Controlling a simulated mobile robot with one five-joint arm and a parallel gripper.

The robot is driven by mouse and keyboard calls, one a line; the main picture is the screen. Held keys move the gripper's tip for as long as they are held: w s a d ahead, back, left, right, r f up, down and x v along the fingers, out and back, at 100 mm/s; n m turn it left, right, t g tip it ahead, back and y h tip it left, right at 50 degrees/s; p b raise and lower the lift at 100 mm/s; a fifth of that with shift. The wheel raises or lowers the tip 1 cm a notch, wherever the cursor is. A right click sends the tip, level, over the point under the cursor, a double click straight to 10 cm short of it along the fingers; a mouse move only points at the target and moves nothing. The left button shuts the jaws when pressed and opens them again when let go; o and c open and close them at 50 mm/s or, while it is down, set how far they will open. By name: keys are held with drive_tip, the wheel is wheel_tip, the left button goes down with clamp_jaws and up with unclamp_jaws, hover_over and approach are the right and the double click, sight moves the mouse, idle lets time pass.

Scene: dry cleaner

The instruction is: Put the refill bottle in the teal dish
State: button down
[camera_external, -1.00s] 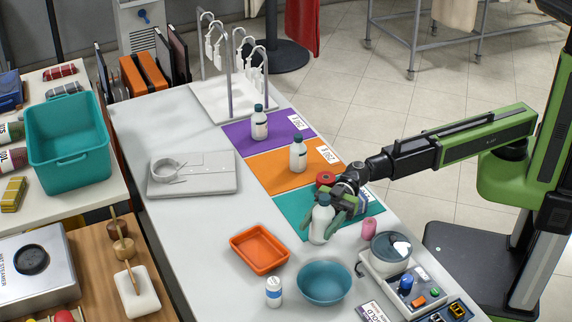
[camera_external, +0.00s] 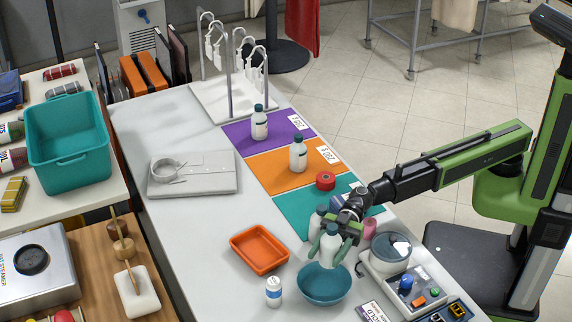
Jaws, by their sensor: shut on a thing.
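My gripper (camera_external: 333,246) is shut on a white bottle (camera_external: 330,242), seemingly the refill bottle. It holds the bottle roughly upright above the back rim of the teal dish (camera_external: 324,287). The bottle's lower end is close to the dish's rim in the picture; I cannot tell whether they touch. The dish is a round, empty-looking bowl on the grey counter. Another pale bottle (camera_external: 316,222) shows just left of and behind the held one, partly hidden by it and my gripper.
An orange tray (camera_external: 260,270) is left of the dish, with a small white blue-banded bottle (camera_external: 273,294) in front. A device with a round pan (camera_external: 391,246) stands close on the right. Bottles stand on the purple mat (camera_external: 240,138) and orange mat (camera_external: 268,178).

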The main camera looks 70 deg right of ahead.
sight(327, 264)
wheel_tip(327, 264, down, 3)
drive_tip(key=shift+f+b, duration=0.1)
drive_tip(key=shift+b, duration=0.85)
drive_tip(key=shift+r, duration=0.3)
drive_tip(key=shift+f+b, duration=0.4)
drive_tip(key=shift+f, duration=0.1)
drive_tip(key=shift+s+d, duration=0.1)
drive_tip(key=c, duration=0.6)
unclamp_jaws()
drive_tip(key=shift+s+d+f, duration=0.1)
drive_tip(key=shift+s, duration=0.05)
